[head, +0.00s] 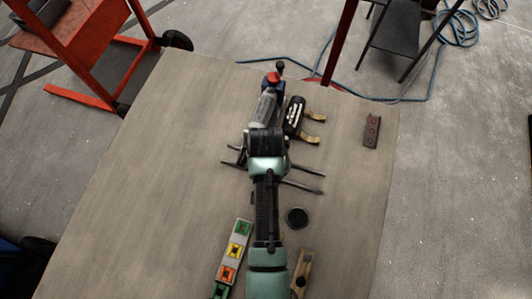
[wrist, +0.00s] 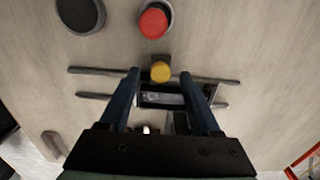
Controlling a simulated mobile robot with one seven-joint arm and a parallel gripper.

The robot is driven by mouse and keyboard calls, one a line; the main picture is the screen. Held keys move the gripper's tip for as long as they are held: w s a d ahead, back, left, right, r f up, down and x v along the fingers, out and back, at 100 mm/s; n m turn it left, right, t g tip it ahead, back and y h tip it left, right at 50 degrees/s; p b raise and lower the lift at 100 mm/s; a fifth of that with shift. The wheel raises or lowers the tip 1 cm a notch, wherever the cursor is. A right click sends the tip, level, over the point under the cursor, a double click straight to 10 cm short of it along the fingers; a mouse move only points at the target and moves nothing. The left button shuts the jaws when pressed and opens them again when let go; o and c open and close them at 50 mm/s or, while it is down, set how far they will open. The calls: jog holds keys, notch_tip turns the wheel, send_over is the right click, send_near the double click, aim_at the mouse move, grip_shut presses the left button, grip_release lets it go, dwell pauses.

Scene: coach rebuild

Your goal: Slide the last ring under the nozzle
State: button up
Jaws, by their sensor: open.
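I cannot tell for certain which thing is the ring or the nozzle. My gripper (wrist: 161,78) is open in the wrist view, its two blue fingers on either side of a dark rectangular frame (wrist: 175,99) with a silvery inside. A small yellow round piece (wrist: 160,72) shows between the fingertips; whether they touch it is unclear. A red round cap with a grey rim (wrist: 154,22) stands beyond it. In the head view my arm hides the work under the gripper.
Dark rods (head: 303,187) stick out beside my gripper. A black canister (head: 294,115) with tan hooks, a black disc (head: 297,218), a dark plate (head: 371,131), a colour-blocked strip (head: 233,252) and a wooden tool (head: 302,272) lie around. The table's left side (head: 150,170) is clear.

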jog(key=shift+f, duration=0.6)
grip_shut()
dwell(1.1)
